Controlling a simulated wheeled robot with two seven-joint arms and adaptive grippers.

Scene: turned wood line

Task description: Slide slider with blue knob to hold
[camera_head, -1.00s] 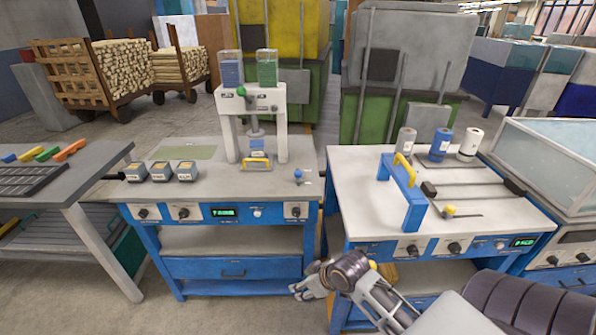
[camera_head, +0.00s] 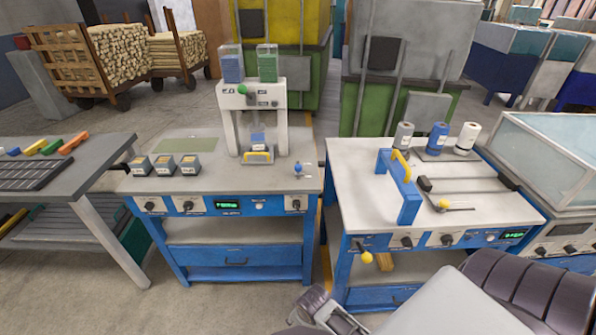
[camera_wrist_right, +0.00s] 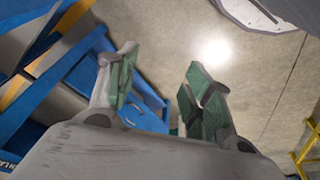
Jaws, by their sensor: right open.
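The slider's blue knob (camera_head: 298,168) stands up near the right end of the left blue bench's top (camera_head: 225,182), right of the press. Its slot and any hold mark are too small to read. My right arm is at the bottom centre of the head view, low in front of the benches and well apart from the knob; its fingers are out of that view. In the right wrist view my right gripper (camera_wrist_right: 160,85) is open and empty, its green finger pads apart above floor and blue bench parts. My left gripper is not in view.
A press (camera_head: 252,105) stands behind the knob, with several small grey boxes (camera_head: 163,166) to its left. The right bench carries a blue frame with a yellow handle (camera_head: 401,162), a yellow-knobbed lever (camera_head: 444,203) and spools (camera_head: 437,137). A yellow ball knob (camera_head: 367,258) sticks out in front.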

